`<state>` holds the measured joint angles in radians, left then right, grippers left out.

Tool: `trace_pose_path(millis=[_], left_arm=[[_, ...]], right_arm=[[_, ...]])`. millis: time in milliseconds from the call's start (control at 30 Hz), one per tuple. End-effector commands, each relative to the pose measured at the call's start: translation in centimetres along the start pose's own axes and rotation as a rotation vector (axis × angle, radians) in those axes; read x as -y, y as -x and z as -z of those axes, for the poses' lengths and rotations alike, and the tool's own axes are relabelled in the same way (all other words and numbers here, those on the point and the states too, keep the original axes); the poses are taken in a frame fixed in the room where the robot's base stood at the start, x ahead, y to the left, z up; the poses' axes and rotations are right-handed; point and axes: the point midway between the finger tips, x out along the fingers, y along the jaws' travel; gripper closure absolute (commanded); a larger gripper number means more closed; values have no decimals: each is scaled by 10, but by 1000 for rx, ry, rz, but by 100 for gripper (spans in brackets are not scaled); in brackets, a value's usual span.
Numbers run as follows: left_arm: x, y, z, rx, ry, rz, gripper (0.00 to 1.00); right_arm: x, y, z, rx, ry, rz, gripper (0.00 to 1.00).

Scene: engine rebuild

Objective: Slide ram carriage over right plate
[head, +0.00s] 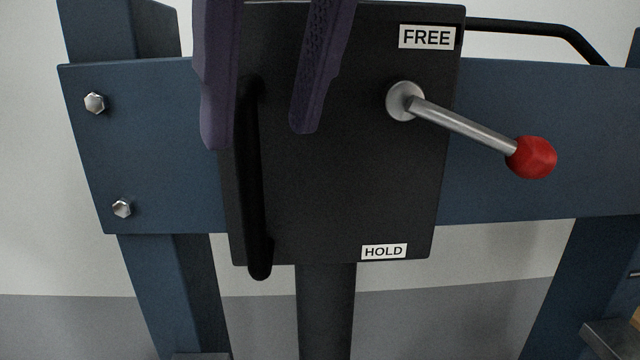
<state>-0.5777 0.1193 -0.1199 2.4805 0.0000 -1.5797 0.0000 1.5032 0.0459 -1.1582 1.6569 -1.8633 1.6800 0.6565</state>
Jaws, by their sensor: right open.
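The ram carriage (350,170) is a black plate across the blue cross beam of a press frame. It carries a "FREE" label (427,37) at the top right and a "HOLD" label (384,251) at the bottom. A steel lever with a red knob (531,157) points right and slightly down. A black vertical handle bar (256,190) is on its left side. My right gripper (258,138) comes down from the top with two purple fingers apart, one on each side of the handle's upper part; contact cannot be told. The right plate is not identifiable. My left gripper is not in view.
The blue cross beam (545,190) runs left and right behind the carriage, with two bolts (95,103) at its left end. Blue uprights (165,290) stand at both sides. A dark ram column (327,310) hangs below the carriage. A black bar (530,26) shows at the top right.

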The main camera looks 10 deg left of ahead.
Motion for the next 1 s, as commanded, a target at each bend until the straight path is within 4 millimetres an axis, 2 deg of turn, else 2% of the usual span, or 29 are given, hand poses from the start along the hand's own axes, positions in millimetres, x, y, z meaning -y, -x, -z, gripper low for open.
trace_pose_path(millis=[100,300,500,733,767,1000], left_arm=[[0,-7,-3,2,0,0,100],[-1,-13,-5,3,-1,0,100],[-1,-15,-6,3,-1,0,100],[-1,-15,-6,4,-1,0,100],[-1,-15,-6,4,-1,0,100],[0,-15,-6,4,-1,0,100]], right_arm=[[-1,-27,2,-4,-1,-5,50],[-2,-60,1,-2,-1,-6,50],[-2,-73,0,0,1,-6,50],[-2,-73,0,1,2,-6,50],[-2,-73,0,1,1,-6,52],[-2,-73,0,1,1,-6,78]])
